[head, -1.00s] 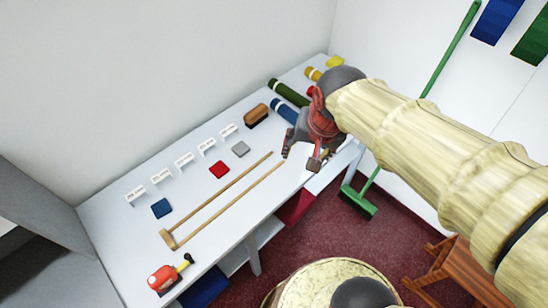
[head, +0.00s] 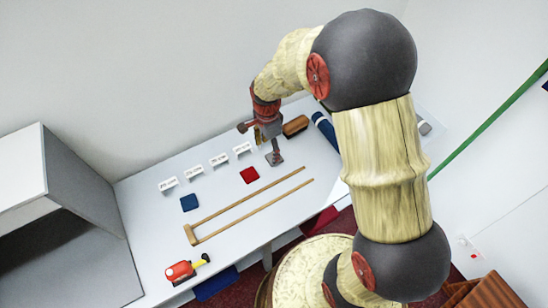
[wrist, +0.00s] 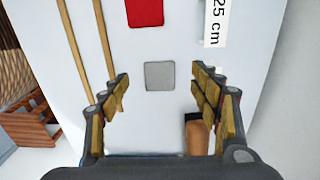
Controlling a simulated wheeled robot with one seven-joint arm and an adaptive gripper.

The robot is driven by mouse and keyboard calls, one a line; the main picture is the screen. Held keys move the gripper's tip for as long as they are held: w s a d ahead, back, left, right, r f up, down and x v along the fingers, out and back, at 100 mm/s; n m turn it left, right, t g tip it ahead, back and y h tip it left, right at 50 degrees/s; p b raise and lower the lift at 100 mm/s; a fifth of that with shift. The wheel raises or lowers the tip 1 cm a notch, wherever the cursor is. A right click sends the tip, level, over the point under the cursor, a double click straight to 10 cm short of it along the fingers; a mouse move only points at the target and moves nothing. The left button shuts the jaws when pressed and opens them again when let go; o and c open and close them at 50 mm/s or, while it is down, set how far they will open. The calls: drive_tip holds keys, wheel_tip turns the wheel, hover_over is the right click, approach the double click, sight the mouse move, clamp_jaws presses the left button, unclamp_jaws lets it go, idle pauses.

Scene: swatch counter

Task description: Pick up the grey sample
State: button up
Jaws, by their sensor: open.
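The grey sample (wrist: 159,76) is a small flat square on the white counter. In the wrist view it lies in plain sight between and beyond my fingertips, apart from them. My gripper is open and empty above the counter, with a finger on either side of the sample as seen from the wrist. A red sample (head: 250,175) lies close by and also shows at the top of the wrist view (wrist: 145,12). A blue sample (head: 189,203) lies farther left.
A brown block-like brush (head: 295,126) lies just right of my gripper, under one finger in the wrist view (wrist: 198,135). White label cards (head: 219,160) stand behind the samples. A long wooden frame (head: 240,212) lies in front. A red-and-yellow tool (head: 182,272) sits at the front left.

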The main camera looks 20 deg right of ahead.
sight(269, 159)
wheel_tip(269, 159, down, 6)
drive_tip(key=shift+d+r+b, duration=0.1)
drive_tip(key=shift+b, duration=0.65)
drive_tip(key=shift+r, duration=0.1)
drive_tip(key=shift+c, duration=1.3)
drive_tip(key=c, duration=0.7)
